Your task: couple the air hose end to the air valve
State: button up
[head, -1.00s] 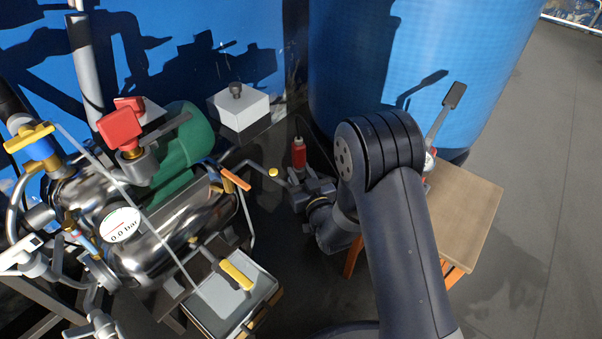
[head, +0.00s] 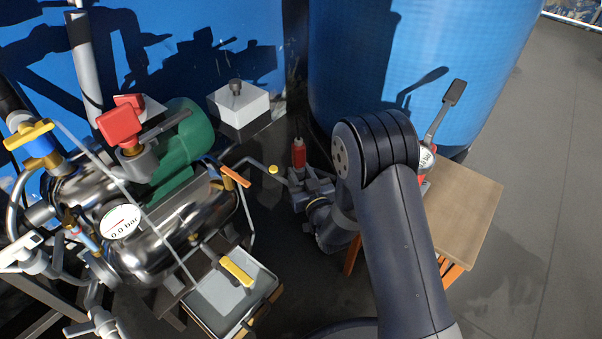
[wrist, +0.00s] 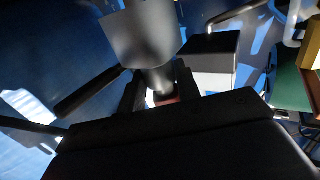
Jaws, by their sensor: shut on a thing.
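My gripper (head: 305,183) is shut on a small upright red fitting (head: 299,153) with a dark tip, apparently the air hose end. In the wrist view a grey cylindrical part (wrist: 159,78) with a red base (wrist: 166,98) sits between the dark fingers. No hose run can be made out. To the left stands the shiny steel tank with an orange-handled valve (head: 235,177) on its right end, perhaps the air valve. A thin grey pipe with a yellow tip (head: 273,170) reaches from there towards my gripper, left of the held fitting and apart from it.
The steel tank (head: 170,235) carries a gauge (head: 120,222) reading 0.0 bar. A tray (head: 215,300) lies below a yellow-handled valve (head: 237,272). A white box (head: 239,107) stands behind.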

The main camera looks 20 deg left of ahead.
jog(key=shift+f, duration=0.5)
jog(key=shift+s+d+f, duration=0.15)
jog(key=shift+f, duration=0.3)
dwell(2.1)
jog(key=o, duration=1.2)
jog(key=shift+d, duration=0.1)
jog(key=shift+r, duration=0.2)
jog(key=c, duration=1.1)
grip_shut()
